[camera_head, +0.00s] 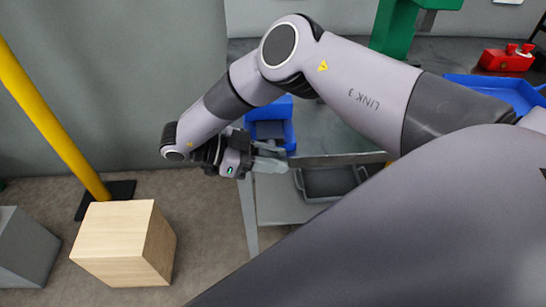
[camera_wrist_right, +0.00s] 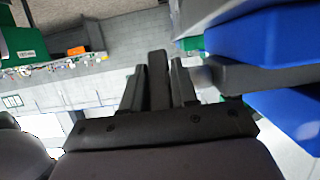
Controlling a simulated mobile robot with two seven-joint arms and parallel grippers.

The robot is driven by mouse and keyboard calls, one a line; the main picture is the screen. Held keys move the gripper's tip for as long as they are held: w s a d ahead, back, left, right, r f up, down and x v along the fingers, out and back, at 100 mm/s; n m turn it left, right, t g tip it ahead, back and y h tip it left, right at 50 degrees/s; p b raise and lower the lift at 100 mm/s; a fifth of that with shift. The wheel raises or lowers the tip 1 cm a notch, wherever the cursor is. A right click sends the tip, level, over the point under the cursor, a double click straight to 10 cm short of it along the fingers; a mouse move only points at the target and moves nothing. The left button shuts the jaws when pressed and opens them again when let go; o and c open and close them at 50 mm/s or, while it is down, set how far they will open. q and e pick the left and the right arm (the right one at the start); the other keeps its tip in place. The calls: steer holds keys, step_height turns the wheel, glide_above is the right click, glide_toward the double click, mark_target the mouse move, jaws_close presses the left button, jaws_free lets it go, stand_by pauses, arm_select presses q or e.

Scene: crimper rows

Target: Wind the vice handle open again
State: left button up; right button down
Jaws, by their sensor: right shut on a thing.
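The blue vice (camera_head: 268,124) stands at the front edge of the grey bench, partly hidden behind my right arm and gripper. My right gripper (camera_head: 268,160) reaches in just in front of the vice. In the right wrist view, my right gripper (camera_wrist_right: 158,88) is shut on a dark bar, the vice handle (camera_wrist_right: 158,72), which shows between its two fingers. The blue vice body (camera_wrist_right: 262,38) fills the right side of that view, beside the fingers. The rest of the handle cannot be made out in the head view. My left gripper is not in view.
A dark grey tray (camera_head: 328,182) sits right of the vice. A blue tray (camera_head: 500,90) and a red object (camera_head: 505,60) lie farther right. A yellow post (camera_head: 50,120) and wooden block (camera_head: 112,232) stand on the floor at left. My arm covers much of the bench.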

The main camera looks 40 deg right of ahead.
steer(key=shift+s+f, duration=0.1)
steer(key=shift+f, duration=0.05)
steer(key=c, duration=1)
jaws_free()
steer(key=shift+o, duration=0.2)
steer(key=shift+a, duration=0.1)
